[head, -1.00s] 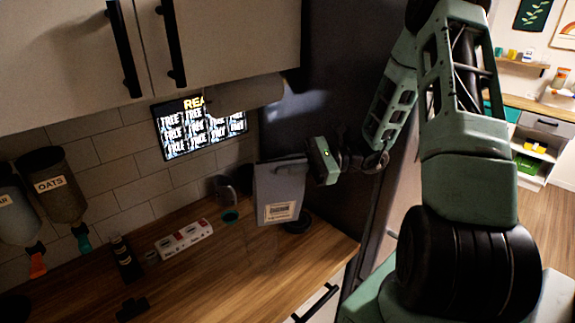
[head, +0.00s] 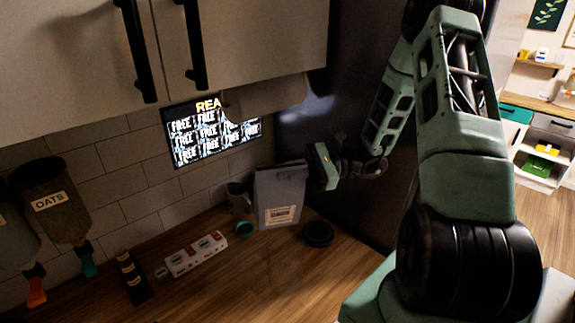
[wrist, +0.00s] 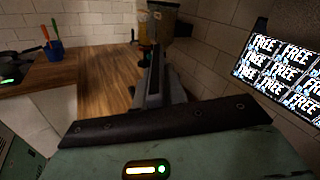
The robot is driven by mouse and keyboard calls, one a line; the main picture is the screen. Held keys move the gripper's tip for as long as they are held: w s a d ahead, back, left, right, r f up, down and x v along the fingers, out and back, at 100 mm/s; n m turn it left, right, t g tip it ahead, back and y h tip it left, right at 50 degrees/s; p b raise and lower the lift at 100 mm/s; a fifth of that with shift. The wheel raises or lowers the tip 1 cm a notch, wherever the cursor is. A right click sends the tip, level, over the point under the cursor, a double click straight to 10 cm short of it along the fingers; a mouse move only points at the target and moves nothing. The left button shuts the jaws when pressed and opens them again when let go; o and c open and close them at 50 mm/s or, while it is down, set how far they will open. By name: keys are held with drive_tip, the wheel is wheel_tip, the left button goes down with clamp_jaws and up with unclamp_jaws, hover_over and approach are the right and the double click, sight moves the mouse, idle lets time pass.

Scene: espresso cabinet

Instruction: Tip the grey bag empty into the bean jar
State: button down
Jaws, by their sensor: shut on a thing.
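The grey bag (head: 280,190), with a pale label low on its front, is upright in the head view, above the back of the counter. My gripper (head: 310,168) is shut on the bag's upper right edge. In the wrist view the bag (wrist: 172,92) shows edge-on, partly hidden by my gripper's dark parts. I cannot make out the bean jar for sure; only a faint clear outline shows on the counter in front of the bag.
A black round lid (head: 318,234) lies right of the bag, a teal ring (head: 245,229) and dark mug (head: 238,199) left of it. Cabinets (head: 235,45) hang above. The front counter looks clear.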

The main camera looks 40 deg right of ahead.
sight(288, 207)
wheel_tip(288, 207, down, 4)
drive_tip(key=shift+r+b, duration=0.1)
drive_tip(key=shift+b, duration=0.55)
wheel_tip(288, 207, down, 6)
drive_tip(key=n+b, duration=0.1)
drive_tip(key=b, duration=0.2)
drive_tip(key=n+b, duration=0.1)
drive_tip(key=b, duration=0.2)
drive_tip(key=shift+w+d+r+b, duration=0.1)
drive_tip(key=shift+w+r+b, duration=0.05)
drive_tip(key=shift+r+b, duration=0.15)
drive_tip(key=shift+r, duration=0.15)
